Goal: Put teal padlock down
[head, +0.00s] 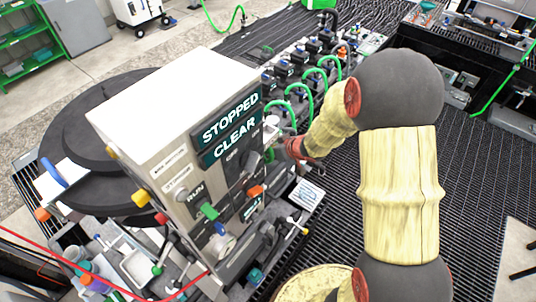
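My arm bends over from the right, and its end, my gripper (281,152), is beside the right edge of the grey control box (150,120). The gripper is small, dark and partly hidden, so its fingers and anything in them cannot be made out. I cannot clearly identify a teal padlock. A small teal item (256,276) lies low below the box, too small to name.
A row of dark valves with green hoses (290,96) runs behind the gripper. A white labelled card (307,194) lies right of the box. Trays and tools (137,266) crowd the lower left, with a red cord (60,246) across. The ribbed floor (478,170) at right is open.

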